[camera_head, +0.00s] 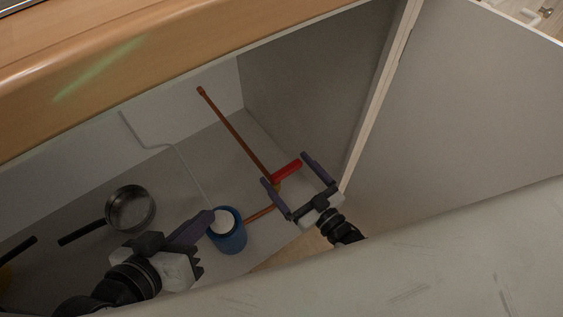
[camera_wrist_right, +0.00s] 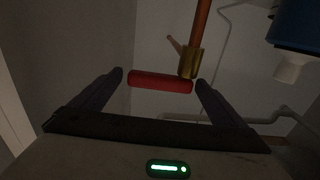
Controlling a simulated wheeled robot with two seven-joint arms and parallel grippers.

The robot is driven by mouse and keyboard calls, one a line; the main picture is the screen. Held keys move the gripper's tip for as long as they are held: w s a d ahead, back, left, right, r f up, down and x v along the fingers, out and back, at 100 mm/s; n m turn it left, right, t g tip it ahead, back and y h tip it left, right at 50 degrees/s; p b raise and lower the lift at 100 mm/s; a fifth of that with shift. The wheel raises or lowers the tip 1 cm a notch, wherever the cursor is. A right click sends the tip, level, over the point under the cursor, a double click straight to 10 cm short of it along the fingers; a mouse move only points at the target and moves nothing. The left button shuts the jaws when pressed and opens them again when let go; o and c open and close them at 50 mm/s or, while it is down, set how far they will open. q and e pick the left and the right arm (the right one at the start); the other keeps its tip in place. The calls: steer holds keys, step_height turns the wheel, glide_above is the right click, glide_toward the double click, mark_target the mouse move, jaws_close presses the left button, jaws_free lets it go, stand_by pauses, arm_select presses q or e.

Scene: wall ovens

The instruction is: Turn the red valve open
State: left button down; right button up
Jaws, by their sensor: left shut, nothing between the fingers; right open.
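The red valve handle (camera_head: 287,171) sits on a copper pipe inside the open cabinet. In the right wrist view the red handle (camera_wrist_right: 160,82) lies crosswise between the fingertips, beside a brass fitting (camera_wrist_right: 191,63). My right gripper (camera_head: 291,167) is open, with one finger on each side of the handle. It also shows in the right wrist view (camera_wrist_right: 159,80). I cannot tell whether a finger touches the handle. My left gripper (camera_head: 208,217) is shut and empty, at the lower left beside the blue container.
A blue container (camera_head: 229,240) stands near the copper pipe (camera_head: 234,132). A metal pan (camera_head: 131,209) lies on the cabinet floor at left. The wooden counter edge (camera_head: 150,60) is above. The cabinet side wall (camera_head: 320,90) and open door (camera_head: 470,110) bound the right.

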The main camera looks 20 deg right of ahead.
steer(key=shift+w+a, duration=0.25)
steer(key=shift+w, duration=0.4)
arm_select(q)
steer(key=shift+w+r, duration=0.1)
steer(key=shift+w, duration=0.3)
